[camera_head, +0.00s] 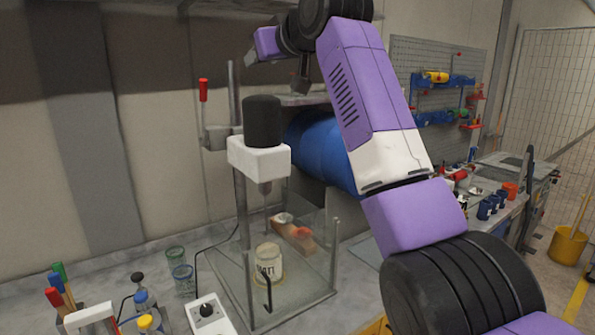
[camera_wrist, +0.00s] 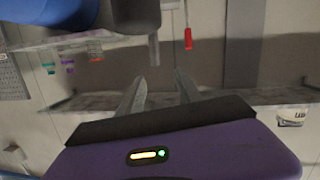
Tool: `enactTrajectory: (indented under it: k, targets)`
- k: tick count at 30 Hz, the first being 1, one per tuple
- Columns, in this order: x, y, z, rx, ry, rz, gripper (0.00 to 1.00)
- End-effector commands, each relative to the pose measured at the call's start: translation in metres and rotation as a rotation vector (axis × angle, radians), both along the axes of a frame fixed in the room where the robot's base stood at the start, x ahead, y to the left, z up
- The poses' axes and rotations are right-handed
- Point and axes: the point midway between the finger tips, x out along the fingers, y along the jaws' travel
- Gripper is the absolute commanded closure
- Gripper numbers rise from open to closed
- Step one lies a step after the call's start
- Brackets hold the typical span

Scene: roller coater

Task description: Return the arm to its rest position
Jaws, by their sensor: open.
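My purple and black arm rises from the lower right in the head view and bends over at the top. My gripper (camera_head: 302,84) hangs near the top centre, in front of the wall and behind the stirrer machine's black motor. In the wrist view my gripper (camera_wrist: 163,76) shows two grey fingers apart, with nothing between them. The stirrer machine (camera_head: 258,157) has a white head, a black motor and a glass enclosure. A labelled jar (camera_head: 268,263) stands inside it. A large blue drum (camera_head: 322,150) is partly hidden behind my arm.
Glass cups (camera_head: 182,280) and a rack with bottles and tools (camera_head: 92,317) stand at the lower left. A wall shelf (camera_head: 300,99) runs behind the gripper. A pegboard (camera_head: 412,62) and bench with blue cups (camera_head: 485,211) are at the right. A yellow bucket (camera_head: 567,246) stands beyond.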

Motion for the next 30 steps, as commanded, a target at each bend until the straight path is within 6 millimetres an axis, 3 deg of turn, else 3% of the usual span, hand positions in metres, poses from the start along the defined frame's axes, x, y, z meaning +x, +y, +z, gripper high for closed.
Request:
enactTrajectory:
  k: [1, 7, 14, 23, 30]
  targets:
    - [0.005, -0.003, -0.025, 0.025, -0.020, -0.008, 0.59]
    - [0.009, -0.019, -0.098, 0.126, -0.120, -0.052, 0.59]
    - [-0.011, -0.047, -0.189, 0.218, -0.199, -0.104, 0.59]
    - [-0.071, -0.093, -0.301, 0.301, -0.272, -0.181, 0.59]
    - [-0.143, -0.132, -0.379, 0.337, -0.310, -0.245, 0.59]
